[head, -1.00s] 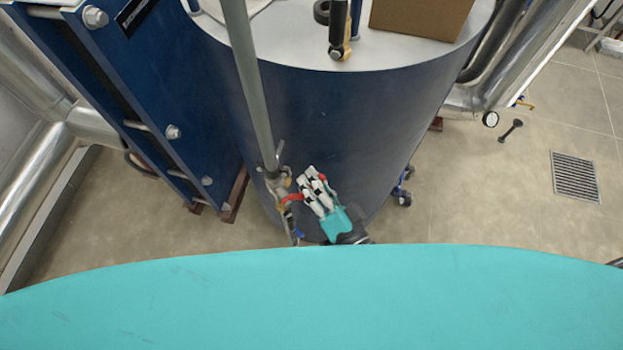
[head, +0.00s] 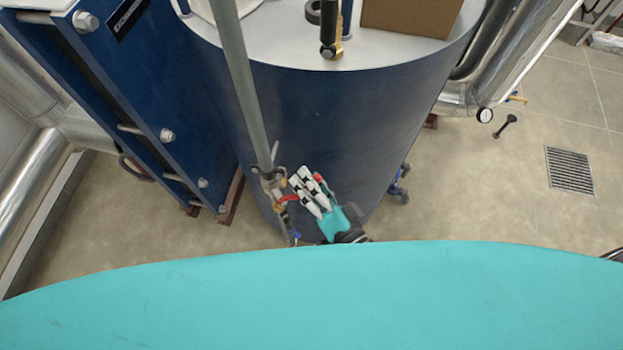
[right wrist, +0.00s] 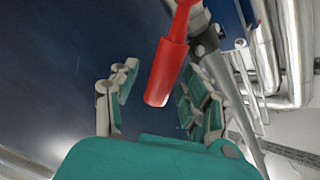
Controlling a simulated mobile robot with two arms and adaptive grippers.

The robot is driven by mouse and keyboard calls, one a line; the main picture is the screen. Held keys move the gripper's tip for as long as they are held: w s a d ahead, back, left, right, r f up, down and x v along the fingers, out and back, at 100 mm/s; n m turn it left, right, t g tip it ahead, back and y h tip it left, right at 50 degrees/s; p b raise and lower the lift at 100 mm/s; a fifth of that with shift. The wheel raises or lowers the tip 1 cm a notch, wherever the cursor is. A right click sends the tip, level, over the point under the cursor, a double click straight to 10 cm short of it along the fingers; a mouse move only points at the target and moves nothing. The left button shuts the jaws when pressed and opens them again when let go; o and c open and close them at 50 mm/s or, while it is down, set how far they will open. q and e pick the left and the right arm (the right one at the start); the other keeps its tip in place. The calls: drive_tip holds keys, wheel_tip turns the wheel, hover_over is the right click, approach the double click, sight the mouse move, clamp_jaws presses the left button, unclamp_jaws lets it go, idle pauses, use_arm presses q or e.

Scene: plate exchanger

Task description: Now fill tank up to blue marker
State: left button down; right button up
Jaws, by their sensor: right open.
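The tank (head: 300,120) is a large dark blue cylinder with a pale top. A grey vertical pipe (head: 245,90) runs down its front to valve fittings (head: 270,183) low on the tank. A red valve handle (head: 287,199) is at these fittings, and a small blue handle (head: 294,235) is below it. My right gripper (head: 305,178) is open just right of the fittings. In the right wrist view, the red handle (right wrist: 168,68) lies between the spread fingers of my right gripper (right wrist: 158,88), not clasped. I cannot make out a blue marker. My left gripper is out of view.
A blue plate exchanger (head: 110,100) stands close on the left. Silver pipes (head: 520,50) run at the right.

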drive_tip(key=v, duration=1.2)
